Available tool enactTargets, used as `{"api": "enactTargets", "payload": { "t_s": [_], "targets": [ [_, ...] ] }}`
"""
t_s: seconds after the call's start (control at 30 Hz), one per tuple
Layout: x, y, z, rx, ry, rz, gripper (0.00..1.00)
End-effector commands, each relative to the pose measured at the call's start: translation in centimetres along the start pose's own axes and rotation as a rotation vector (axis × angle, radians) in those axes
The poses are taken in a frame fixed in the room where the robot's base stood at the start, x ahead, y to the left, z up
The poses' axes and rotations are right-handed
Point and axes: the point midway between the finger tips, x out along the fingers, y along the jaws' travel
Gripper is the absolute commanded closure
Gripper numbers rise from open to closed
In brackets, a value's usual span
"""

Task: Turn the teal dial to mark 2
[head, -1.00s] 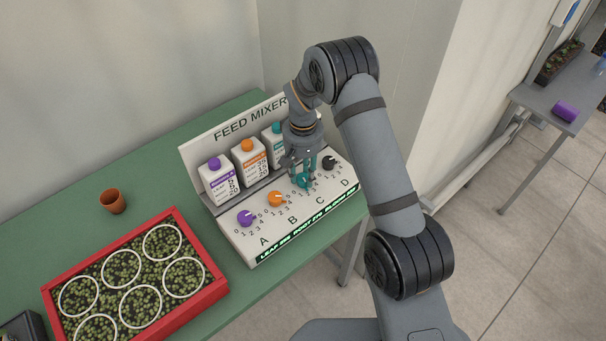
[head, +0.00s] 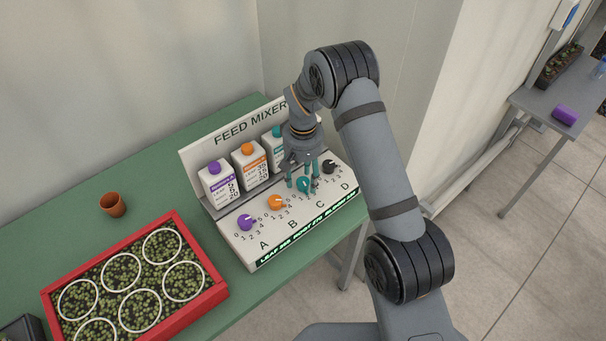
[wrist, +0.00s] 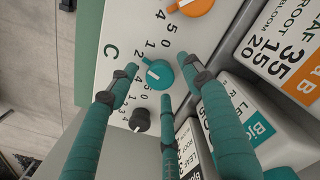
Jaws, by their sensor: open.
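The teal dial (head: 303,184) is above the letter C on the feed mixer's sloped panel (head: 259,237). In the wrist view the teal dial (wrist: 160,74) shows whole between my gripper's teal fingers, with a white pointer line toward the upper left. The numbers around it are small and partly covered, so I cannot tell its mark for sure. My gripper (head: 303,178) is open above the dial, its fingers spread around it and holding nothing. It also shows in the wrist view (wrist: 160,80); its fingertips look clear of the dial.
The black dial (head: 329,166) is close on the right, the orange dial (head: 276,202) and purple dial (head: 246,222) on the left. Bottles, including the orange-capped one (head: 249,166), stand close behind. A red-rimmed tray (head: 221,287) and brown pot (head: 112,205) are farther left.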

Motion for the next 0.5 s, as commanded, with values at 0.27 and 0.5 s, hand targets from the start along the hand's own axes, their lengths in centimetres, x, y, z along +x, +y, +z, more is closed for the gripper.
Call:
{"api": "enactTargets", "payload": {
  "t_s": [0.27,0.5],
  "targets": [
    [-3.6,0.0,-0.2,0.0,0.006,-0.001,0.51],
    [-8.7,0.0,-0.2,0.0,0.006,-0.001,0.51]
  ]
}}
